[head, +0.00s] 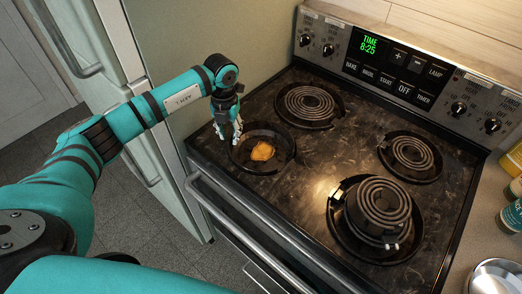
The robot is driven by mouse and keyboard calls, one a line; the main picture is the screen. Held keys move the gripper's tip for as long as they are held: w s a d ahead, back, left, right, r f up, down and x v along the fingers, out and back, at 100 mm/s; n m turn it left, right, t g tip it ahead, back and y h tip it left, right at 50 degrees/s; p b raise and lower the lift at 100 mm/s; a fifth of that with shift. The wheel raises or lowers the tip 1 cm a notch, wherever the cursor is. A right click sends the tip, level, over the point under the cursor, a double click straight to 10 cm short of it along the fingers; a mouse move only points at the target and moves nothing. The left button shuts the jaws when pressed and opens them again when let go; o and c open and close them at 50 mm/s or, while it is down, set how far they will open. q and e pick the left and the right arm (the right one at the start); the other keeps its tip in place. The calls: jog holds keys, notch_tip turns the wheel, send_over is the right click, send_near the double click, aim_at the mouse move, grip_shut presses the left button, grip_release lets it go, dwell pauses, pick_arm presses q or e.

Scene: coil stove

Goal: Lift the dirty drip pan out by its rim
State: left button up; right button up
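The dirty drip pan (245,161) is a dark round dish in the front left burner opening of the stove, with no coil over it. An orange-brown crusted spill (262,151) lies in it. My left gripper (229,137) points down at the pan's back left rim, with its fingertips at or just above the edge. The two fingers look apart, with nothing seen held between them. Whether they touch the rim is too small to tell. My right gripper is not in view.
A coil element (378,203) sits raised on the front right burner. Coils fill the back left (309,104) and back right (410,155) burners. The control panel (405,70) stands behind. A refrigerator (165,45) is close on the left. Bottles (512,215) and a metal bowl (497,277) are at right.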

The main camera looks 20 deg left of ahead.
pick_arm(q)
jog(key=shift+f+b, duration=0.5)
jog(key=shift+f, duration=0.25)
jog(key=shift+r, duration=0.2)
grip_shut()
jog(key=shift+w+a+r, duration=0.1)
jog(key=shift+r, duration=0.05)
dwell(0.4)
jog(key=shift+a+r+p, duration=0.1)
jog(key=shift+r+p, duration=0.75)
jog(key=shift+r, duration=0.15)
jog(key=shift+d+r+p, duration=0.2)
jog(key=shift+r+p, duration=1.35)
jog(key=shift+r, duration=0.85)
